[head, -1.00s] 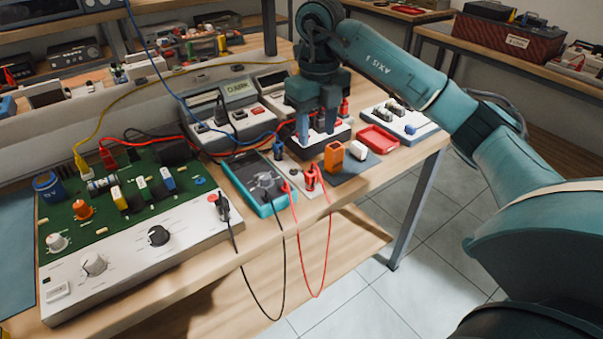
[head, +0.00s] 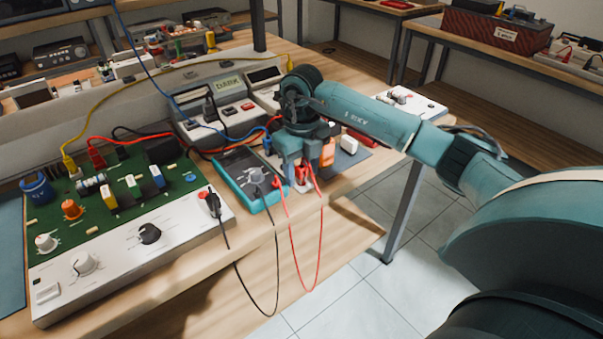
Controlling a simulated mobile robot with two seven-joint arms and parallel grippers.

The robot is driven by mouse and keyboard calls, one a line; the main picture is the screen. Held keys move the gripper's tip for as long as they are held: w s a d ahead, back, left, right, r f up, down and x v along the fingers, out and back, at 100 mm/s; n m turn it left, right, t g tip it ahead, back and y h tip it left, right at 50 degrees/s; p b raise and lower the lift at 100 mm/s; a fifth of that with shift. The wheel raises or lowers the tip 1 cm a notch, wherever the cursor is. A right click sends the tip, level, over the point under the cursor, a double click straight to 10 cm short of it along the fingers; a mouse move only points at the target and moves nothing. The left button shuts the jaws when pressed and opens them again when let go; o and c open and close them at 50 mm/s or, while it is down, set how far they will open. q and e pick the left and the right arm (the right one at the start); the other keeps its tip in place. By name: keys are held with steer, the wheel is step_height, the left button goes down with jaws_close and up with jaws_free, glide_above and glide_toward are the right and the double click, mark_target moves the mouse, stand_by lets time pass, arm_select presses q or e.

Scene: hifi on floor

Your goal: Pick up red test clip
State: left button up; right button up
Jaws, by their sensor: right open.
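The red test clip (head: 301,176) stands near the front edge of the wooden bench, just right of the teal multimeter, with a red lead hanging from it. My right gripper (head: 301,179) is open and points down over the clip, its fingers showing on either side of it. The gripper hides the clip's upper part, and I cannot tell whether the fingers touch it. My left gripper is out of view.
The multimeter (head: 250,178) is close on the left, an orange block (head: 327,153) and a white block (head: 348,144) close on the right. Red and black leads loop below the bench edge. A green circuit trainer (head: 120,195) fills the left.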

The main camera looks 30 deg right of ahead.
mark_target(301, 167)
steer(key=shift+c, duration=0.4)
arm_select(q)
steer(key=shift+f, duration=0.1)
arm_select(e)
steer(key=c, duration=0.8)
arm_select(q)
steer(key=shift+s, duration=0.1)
arm_select(e)
steer(key=shift+c, duration=0.2)
